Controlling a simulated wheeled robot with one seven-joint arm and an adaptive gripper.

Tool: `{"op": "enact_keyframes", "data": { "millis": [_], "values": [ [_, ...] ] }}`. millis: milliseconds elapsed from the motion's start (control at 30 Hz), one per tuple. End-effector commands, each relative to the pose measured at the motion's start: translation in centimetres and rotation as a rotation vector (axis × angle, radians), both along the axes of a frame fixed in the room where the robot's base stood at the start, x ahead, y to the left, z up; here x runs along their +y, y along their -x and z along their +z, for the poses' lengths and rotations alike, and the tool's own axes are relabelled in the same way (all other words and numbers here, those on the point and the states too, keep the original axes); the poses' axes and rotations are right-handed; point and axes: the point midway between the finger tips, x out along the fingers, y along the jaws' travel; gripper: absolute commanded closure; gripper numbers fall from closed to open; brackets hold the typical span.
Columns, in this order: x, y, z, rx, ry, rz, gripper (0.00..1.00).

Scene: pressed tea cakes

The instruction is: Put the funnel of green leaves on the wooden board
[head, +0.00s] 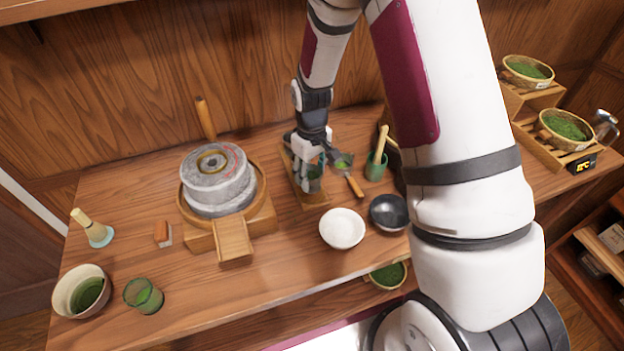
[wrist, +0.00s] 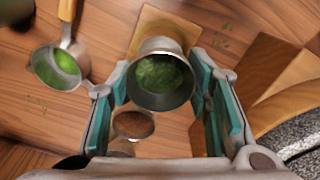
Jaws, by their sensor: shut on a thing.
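The funnel of green leaves is a metal cup with a wide rim and green leaves inside. It shows in the wrist view (wrist: 160,85) between my fingers, and in the head view (head: 313,184) partly hidden under my gripper (head: 310,165). My gripper, also in the wrist view (wrist: 160,78), is shut on the funnel with teal pads on both sides. The wooden board (head: 314,200) lies under the funnel. In the wrist view the board (wrist: 186,32) shows behind the rim. I cannot tell whether the funnel touches it.
A metal scoop with green leaves (head: 343,161) lies just right of my gripper, beside a green cup (head: 376,167). A white bowl (head: 342,229) and a black bowl (head: 389,212) stand in front. A stone mill (head: 217,182) stands left. The front-left tabletop has free room.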

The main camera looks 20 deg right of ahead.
Motion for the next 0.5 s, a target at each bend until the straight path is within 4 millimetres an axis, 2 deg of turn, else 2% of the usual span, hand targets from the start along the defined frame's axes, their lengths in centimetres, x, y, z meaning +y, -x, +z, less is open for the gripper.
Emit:
{"op": "enact_keyframes", "data": {
  "millis": [100, 200, 500],
  "values": [
    [0.0, 0.2, -1.8, 0.004, 0.000, 0.000, 0.83],
    [0.0, 0.1, -2.6, 0.003, 0.000, 0.000, 0.83],
    [0.0, 0.0, -2.8, 0.001, 0.000, 0.000, 0.83]
  ]
}}
